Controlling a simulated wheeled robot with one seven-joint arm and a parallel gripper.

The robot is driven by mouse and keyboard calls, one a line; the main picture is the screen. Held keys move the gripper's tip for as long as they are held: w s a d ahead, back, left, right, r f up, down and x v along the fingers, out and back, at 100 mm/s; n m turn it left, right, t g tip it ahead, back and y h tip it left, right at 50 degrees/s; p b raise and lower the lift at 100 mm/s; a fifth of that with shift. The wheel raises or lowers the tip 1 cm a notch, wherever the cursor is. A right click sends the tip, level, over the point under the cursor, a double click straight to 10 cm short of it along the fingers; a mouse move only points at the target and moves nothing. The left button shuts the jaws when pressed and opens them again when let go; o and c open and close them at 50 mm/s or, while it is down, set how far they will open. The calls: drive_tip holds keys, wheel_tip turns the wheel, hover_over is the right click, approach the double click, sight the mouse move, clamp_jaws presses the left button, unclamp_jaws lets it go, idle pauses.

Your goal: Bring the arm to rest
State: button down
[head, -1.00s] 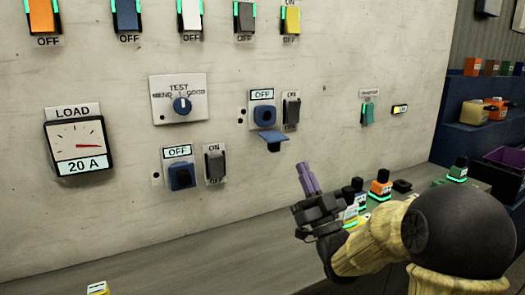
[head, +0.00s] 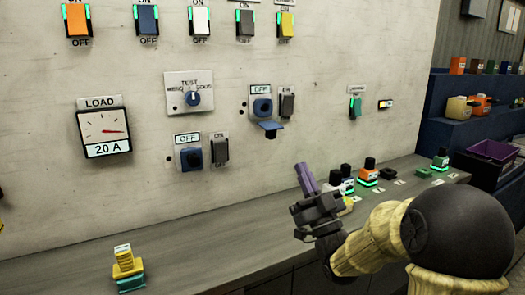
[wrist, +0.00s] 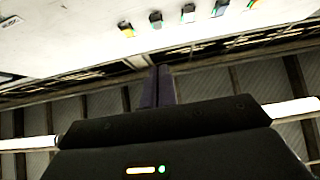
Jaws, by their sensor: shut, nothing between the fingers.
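My gripper (head: 304,178) is in the head view, right of centre, raised in front of the wall panel (head: 290,60) and over the grey counter (head: 220,222). Its purple fingers are together and empty, pointing up and slightly left. The fingers (wrist: 157,88) also show in the wrist view, side by side and pointing up toward the top of the picture. My arm reaches in from the lower right and is bent. The gripper appears apart from the panel and the counter.
Several small coloured blocks, one orange (head: 368,172), stand on the counter right of my gripper. A yellow and teal stack (head: 127,268) stands at the lower left. The panel bears switches, a load dial (head: 103,131) and a test knob (head: 193,97). A purple crate (head: 490,152) is at the right.

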wheel_tip(320, 180, down, 24)
drive_tip(key=d+m+g+h+b, duration=0.35)
drive_tip(key=g+h+b, duration=0.25)
drive_tip(key=g+h, duration=0.35)
drive_tip(key=s+d+f+m+g+h+b, duration=0.1)
drive_tip(key=s+f+g+h+b, duration=0.1)
drive_tip(key=s+f+g, duration=0.7)
drive_tip(key=s+d+f+m+g+h+b, duration=0.1)
drive_tip(key=s+f+g+b, duration=0.15)
drive_tip(key=s+f, duration=0.8)
drive_tip(key=w+p+v, duration=0.3)
drive_tip(key=p+v, duration=1.5)
drive_tip(key=v, duration=0.1)
drive_tip(key=w+r+p+v, duration=0.1)
drive_tip(key=w+p+v, duration=0.2)
drive_tip(key=p+v, duration=1.5)
drive_tip(key=shift+w+r, duration=0.15)
drive_tip(key=shift+r, duration=0.5)
drive_tip(key=shift+d, duration=0.15)
